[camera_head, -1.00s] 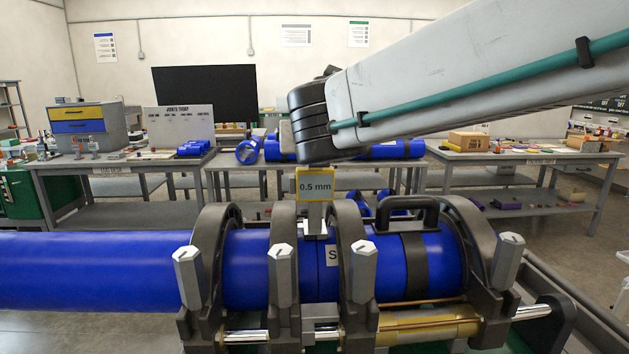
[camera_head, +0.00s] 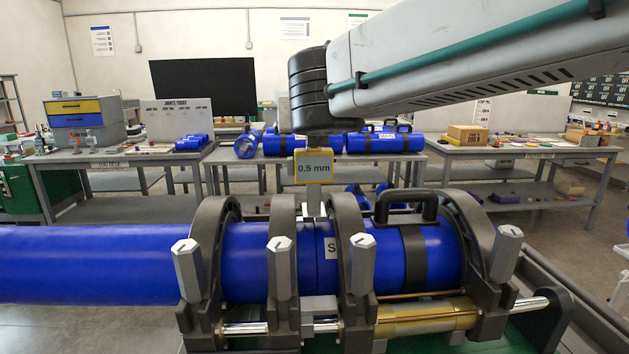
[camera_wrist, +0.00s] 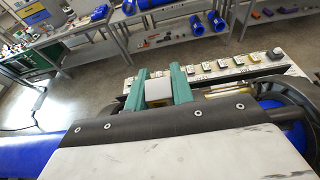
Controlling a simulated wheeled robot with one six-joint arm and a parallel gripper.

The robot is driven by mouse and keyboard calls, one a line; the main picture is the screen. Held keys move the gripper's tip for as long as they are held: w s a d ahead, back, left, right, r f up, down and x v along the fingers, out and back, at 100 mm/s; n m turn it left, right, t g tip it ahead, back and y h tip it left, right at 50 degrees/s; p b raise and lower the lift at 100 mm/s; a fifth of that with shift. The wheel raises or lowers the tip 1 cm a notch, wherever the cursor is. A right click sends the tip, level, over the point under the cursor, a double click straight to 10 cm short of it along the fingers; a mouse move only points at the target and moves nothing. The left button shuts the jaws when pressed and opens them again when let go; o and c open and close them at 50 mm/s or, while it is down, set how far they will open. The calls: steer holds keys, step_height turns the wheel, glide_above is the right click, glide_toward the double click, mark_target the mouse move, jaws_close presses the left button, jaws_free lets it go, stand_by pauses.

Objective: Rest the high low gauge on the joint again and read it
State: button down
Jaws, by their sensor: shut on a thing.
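The high low gauge (camera_head: 313,166) has a yellow-framed display reading 0.5 mm and a pale stem below it. It stands upright over the joint (camera_head: 315,262), the seam between the two blue pipe ends in the clamps. Its foot is at the pipe's top line, and I cannot tell whether it touches or hangs just above. My gripper (camera_wrist: 159,84) has green fingers in the wrist view, shut on the gauge, whose white and yellow top (camera_wrist: 158,92) shows between them. In the head view my fingers are mostly hidden behind the display and under my dark wrist.
The clamp frame has several dark rings (camera_head: 209,245) with grey hex posts close on both sides of the joint. A black handle (camera_head: 405,203) rises on the right pipe. Benches with blue pipe pieces (camera_head: 285,145) and a cardboard box (camera_head: 467,135) stand behind.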

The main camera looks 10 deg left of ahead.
steer(key=shift+r, duration=2.45)
steer(key=shift+s, duration=0.1)
